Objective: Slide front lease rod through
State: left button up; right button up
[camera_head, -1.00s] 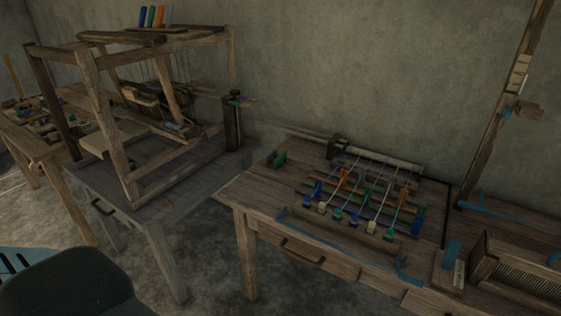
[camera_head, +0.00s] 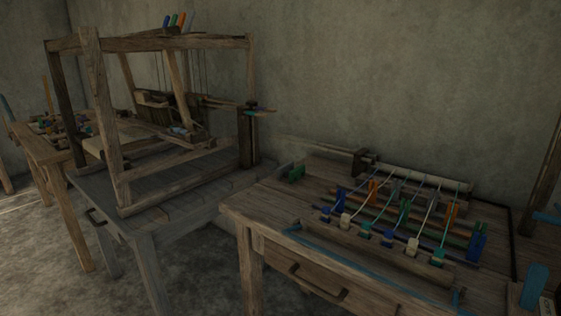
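On the right table (camera_head: 280,208), several pale strands (camera_head: 416,200) run forward from a pale roller (camera_head: 440,180) at the back to small coloured blocks, one of them cream (camera_head: 345,220). Several thin rods, some greenish or reddish, lie crosswise among the strands; I cannot tell which one is the front lease rod. Blue, orange and green upright pieces, including a blue one at the right (camera_head: 477,243), stand around the strands. Neither of my grippers is in view.
A wooden handloom (camera_head: 152,193) stands on a grey table at the left. Behind it, another table (camera_head: 47,150) holds small coloured items. A brown bar (camera_head: 375,250) lies along the right table's front. A blue upright piece (camera_head: 534,284) is at the lower right.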

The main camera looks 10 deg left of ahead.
aim_at(373, 161)
jog(key=i+j, duration=0.15)
jog(key=j, duration=0.2)
jog(key=i+j, duration=0.2)
jog(key=j, duration=0.15)
jog(key=i+j, duration=0.15)
jog(key=j, duration=0.2)
jog(key=i+j, duration=0.15)
jog(key=j, duration=0.2)
jog(key=z, duration=1.25)
